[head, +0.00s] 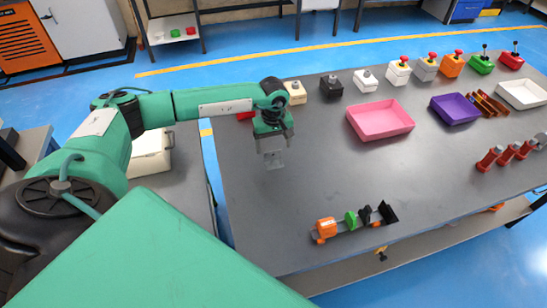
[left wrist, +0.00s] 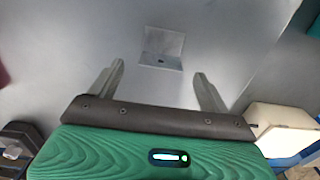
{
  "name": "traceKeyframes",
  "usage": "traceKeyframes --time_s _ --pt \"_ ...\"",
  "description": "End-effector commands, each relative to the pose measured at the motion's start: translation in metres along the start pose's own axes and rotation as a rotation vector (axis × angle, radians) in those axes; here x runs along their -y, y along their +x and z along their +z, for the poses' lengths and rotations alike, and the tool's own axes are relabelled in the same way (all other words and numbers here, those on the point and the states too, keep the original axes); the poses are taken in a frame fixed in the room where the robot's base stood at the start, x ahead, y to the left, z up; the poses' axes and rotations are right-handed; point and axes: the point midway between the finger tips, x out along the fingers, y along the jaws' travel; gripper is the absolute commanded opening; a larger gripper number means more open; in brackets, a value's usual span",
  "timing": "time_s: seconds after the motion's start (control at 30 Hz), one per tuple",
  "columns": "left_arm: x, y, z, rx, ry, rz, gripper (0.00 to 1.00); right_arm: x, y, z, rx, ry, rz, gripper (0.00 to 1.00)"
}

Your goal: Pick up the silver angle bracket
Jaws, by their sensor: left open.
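The silver angle bracket (left wrist: 163,45) lies on the grey table in the left wrist view. It shows as a pale plate with a fold line and a small dark hole. My left gripper (left wrist: 160,80) is open, with its two grey fingers apart and nothing between them. In that picture the bracket is beyond the fingertips, roughly centred between them and not touched. In the head view my left gripper (head: 273,163) points down over the left part of the table. There I cannot tell the bracket from the grey fingers. My right gripper is not in view.
On the table (head: 320,180) are a pink tray (head: 380,120), a purple tray (head: 455,109) and a white tray (head: 522,94). Several switch boxes line the back edge. A row of coloured parts (head: 350,222) sits near the front. The table around my left gripper is mostly clear.

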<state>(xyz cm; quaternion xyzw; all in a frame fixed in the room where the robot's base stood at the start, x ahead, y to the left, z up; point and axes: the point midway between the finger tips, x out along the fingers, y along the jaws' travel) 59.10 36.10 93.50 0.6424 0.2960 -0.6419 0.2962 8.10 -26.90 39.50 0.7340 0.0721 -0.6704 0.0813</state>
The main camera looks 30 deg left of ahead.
Motion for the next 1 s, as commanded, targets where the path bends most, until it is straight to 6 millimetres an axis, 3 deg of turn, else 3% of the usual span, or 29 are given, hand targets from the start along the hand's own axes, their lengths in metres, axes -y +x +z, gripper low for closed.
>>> traceKeyframes --time_s 0.3,0.6,0.63,0.87,1.0 --pt "0.001 0.039 -0.001 0.003 -0.001 -0.003 0.8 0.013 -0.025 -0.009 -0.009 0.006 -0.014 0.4" --pt "0.001 0.047 -0.002 0.0 0.0 -0.001 0.8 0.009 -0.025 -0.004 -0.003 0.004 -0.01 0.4" --pt "0.001 0.047 -0.002 0.0 0.0 -0.001 0.78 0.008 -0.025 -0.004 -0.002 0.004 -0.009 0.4" --pt "0.001 0.047 -0.002 0.001 0.0 -0.001 0.33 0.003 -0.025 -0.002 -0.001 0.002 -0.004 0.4" --pt "0.001 0.046 -0.002 0.0 0.0 -0.001 0.3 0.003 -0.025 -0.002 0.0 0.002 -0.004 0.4"
